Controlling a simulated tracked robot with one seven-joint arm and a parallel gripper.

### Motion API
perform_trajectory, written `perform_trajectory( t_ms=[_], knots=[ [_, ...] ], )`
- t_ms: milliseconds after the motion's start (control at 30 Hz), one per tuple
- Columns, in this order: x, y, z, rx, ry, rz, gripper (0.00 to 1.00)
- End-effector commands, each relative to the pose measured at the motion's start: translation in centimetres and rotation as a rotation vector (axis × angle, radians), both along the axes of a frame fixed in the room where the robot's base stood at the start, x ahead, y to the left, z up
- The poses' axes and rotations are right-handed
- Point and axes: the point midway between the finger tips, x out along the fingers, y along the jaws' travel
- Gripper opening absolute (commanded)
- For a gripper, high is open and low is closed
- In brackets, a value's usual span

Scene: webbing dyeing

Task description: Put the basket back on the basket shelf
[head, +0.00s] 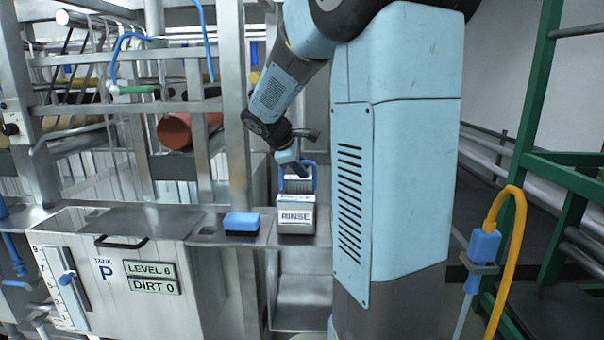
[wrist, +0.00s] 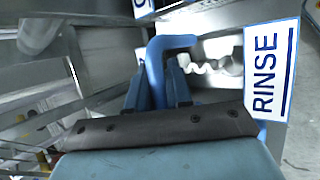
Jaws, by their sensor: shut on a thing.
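The basket (head: 297,186) is a small grey piece with a blue handle, at the metal ledge in the middle of the head view. My gripper (head: 297,168) reaches down to it from above. In the wrist view my gripper (wrist: 158,78) has its two fingers on either side of the blue handle (wrist: 157,55) and is shut on it. The basket's body is mostly hidden there by my gripper. A white RINSE sign (head: 296,217) stands directly in front of and below the basket; it also shows at the right of the wrist view (wrist: 270,72). I cannot tell whether the basket touches its support.
A blue and black block (head: 241,223) lies on the ledge left of the sign. Tank P (head: 130,270), with LEVEL 6 and DIRT 0 plates, is at lower left. Metal posts and rollers (head: 190,128) rise behind. A green frame (head: 545,165) and orange hose (head: 512,250) are at right.

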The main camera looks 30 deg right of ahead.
Motion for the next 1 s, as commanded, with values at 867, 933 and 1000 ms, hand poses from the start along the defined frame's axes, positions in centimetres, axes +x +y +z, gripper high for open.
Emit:
perform_trajectory(
  t_ms=[867, 933, 1000],
  knots=[
    [-0.05, 0.18, -1.67, 0.0, -0.001, 0.002, 0.45],
    [-0.08, 0.4, -1.39, 0.0, -0.002, 0.003, 0.45],
    [-0.16, 0.82, -0.85, 0.0, -0.003, 0.004, 0.45]
  ],
)
